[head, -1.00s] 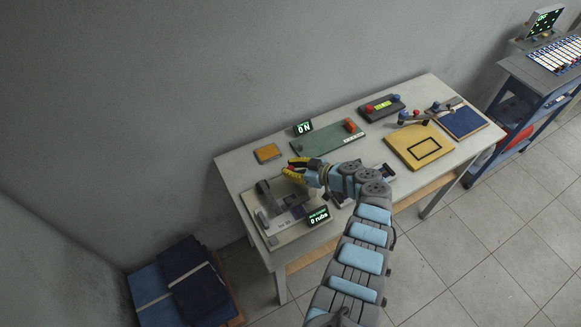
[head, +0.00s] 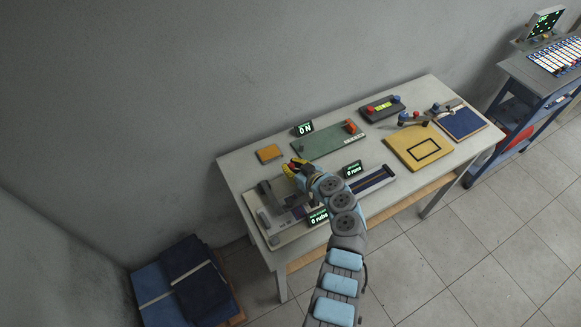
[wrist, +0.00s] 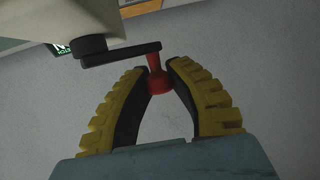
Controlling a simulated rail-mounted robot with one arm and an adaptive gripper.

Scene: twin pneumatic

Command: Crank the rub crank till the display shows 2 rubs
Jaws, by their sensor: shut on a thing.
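My gripper (wrist: 160,85) has yellow ribbed fingers and is shut on the red knob (wrist: 158,82) of the rub crank. In the wrist view the knob sits between the fingertips, at the end of a dark crank arm (wrist: 120,54) that joins a pale housing. In the head view my gripper (head: 294,166) is over the rub machine (head: 282,238) at the table's left end, and my arm hides part of it. The rub display (head: 318,217) reads 0 rubs.
A second display (head: 352,169) reads 0 runs, beside a dark blue track (head: 374,180). A green board (head: 322,138) with a red knob and a display (head: 304,128) stands behind. An orange pad (head: 268,153) lies at the back left. A yellow board (head: 420,148) is at the right.

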